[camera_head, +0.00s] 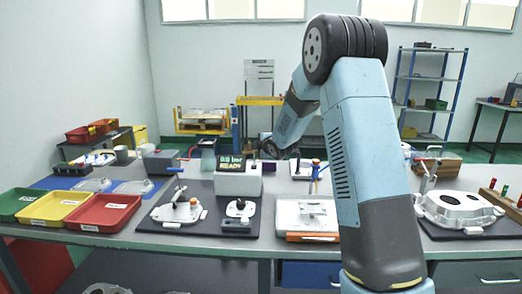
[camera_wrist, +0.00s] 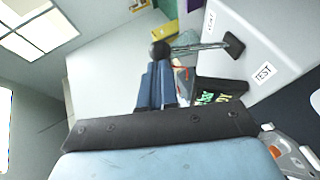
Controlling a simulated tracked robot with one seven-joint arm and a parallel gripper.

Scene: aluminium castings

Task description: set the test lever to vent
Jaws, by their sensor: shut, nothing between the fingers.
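The test lever is a thin metal rod with a black ball knob (camera_wrist: 160,50), seen in the wrist view. Its rod runs from a dark pivot (camera_wrist: 234,45) on the pale tester housing (camera_wrist: 275,30). One label on the housing reads TEST (camera_wrist: 263,73); a second label (camera_wrist: 210,20) is too small to read surely. I cannot tell which label the lever is set to. My gripper (camera_wrist: 157,68) is shut and empty, its fingertips right by the knob; touching or just apart is unclear.
The tester's dark display (camera_head: 230,163) reads READY. Fixtures with castings (camera_head: 178,212) stand in front of it on the left. Red, yellow and green bins (camera_head: 104,213) are at the far left. A pale tray (camera_head: 308,212) lies to the right.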

